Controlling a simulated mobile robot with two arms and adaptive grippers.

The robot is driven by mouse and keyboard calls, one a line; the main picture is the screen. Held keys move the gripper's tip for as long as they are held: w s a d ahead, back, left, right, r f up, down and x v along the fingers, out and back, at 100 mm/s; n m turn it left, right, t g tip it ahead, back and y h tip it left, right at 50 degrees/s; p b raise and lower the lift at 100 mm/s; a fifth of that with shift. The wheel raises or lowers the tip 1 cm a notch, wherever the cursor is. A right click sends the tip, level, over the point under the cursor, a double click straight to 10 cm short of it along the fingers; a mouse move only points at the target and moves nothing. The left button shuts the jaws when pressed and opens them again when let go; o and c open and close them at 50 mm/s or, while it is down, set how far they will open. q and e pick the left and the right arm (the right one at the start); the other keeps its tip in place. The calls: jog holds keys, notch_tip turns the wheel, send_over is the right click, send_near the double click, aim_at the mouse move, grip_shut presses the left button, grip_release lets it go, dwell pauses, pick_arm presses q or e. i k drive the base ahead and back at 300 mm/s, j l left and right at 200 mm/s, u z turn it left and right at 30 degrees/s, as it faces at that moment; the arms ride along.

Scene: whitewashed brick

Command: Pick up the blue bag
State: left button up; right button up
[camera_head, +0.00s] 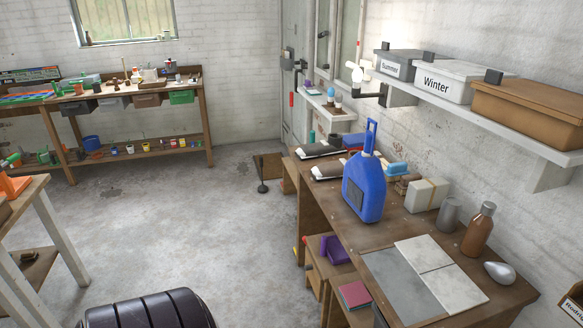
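The blue bag (367,196) stands upright on the wooden workbench (318,220) at the right. It has a rounded body, a dark patch on its front and a narrow blue handle rising from the top. Its right side is close to a pale box tied with a band (427,195); I cannot tell whether they touch. Neither of my grippers shows in the head view, so nothing is seen touching the bag.
Grey tiles (395,280), a brown bottle (479,228), a grey canister (448,216) and a silvery object (499,273) share the bench. A wall shelf (480,105) with boxes overhangs its right side. Open floor (215,235) lies left of the bench.

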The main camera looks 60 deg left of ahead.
aim_at(364, 187)
jog(key=u, duration=1.25)
